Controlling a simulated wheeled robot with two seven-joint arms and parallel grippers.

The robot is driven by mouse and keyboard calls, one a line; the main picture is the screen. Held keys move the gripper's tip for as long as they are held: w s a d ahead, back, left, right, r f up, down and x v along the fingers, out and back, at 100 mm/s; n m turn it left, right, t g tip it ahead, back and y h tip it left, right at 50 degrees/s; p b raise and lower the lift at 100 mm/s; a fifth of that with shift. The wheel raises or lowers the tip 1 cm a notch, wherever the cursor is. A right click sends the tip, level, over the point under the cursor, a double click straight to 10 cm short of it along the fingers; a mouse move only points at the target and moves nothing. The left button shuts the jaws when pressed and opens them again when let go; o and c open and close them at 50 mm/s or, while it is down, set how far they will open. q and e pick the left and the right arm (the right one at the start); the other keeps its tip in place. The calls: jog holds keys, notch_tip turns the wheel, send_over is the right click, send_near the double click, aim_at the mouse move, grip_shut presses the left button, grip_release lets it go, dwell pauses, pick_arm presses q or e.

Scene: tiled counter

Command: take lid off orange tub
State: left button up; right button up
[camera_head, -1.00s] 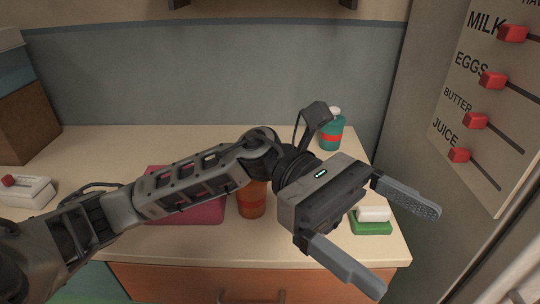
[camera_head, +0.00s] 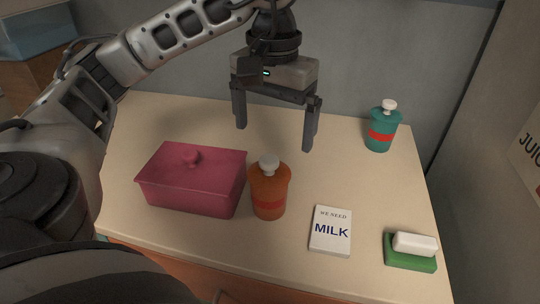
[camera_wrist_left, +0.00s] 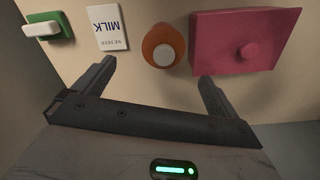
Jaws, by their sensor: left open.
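An orange container (camera_head: 268,195) with a small white cap (camera_head: 268,164) stands upright on the counter. It also shows from above in the left wrist view (camera_wrist_left: 151,38). A pinkish-red box (camera_head: 192,194) with a knobbed lid (camera_head: 200,160) on it stands just left of it. My left gripper (camera_head: 274,138) is open and empty, its fingers pointing down above the counter behind the orange container. In the left wrist view, the container appears beyond the gap between the fingers (camera_wrist_left: 157,70). The fingers touch neither container nor box. My right gripper is not in view.
A white card reading MILK (camera_head: 331,231) lies right of the orange container. A green sponge (camera_head: 409,253) with a white block (camera_head: 415,243) on it is near the right edge. A teal bottle (camera_head: 380,133) stands at the back right. The counter (camera_head: 345,175) between them is clear.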

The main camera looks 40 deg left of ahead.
aim_at(270, 158)
pick_arm(q)
notch_tip(270, 158, down, 3)
jog(key=shift+f, duration=0.1)
jog(key=shift+a+f, duration=0.2)
jog(key=shift+f, duration=1.15)
jog(key=shift+a+f, duration=0.15)
jog(key=shift+f, duration=1.2)
jog(key=c, duration=1.1)
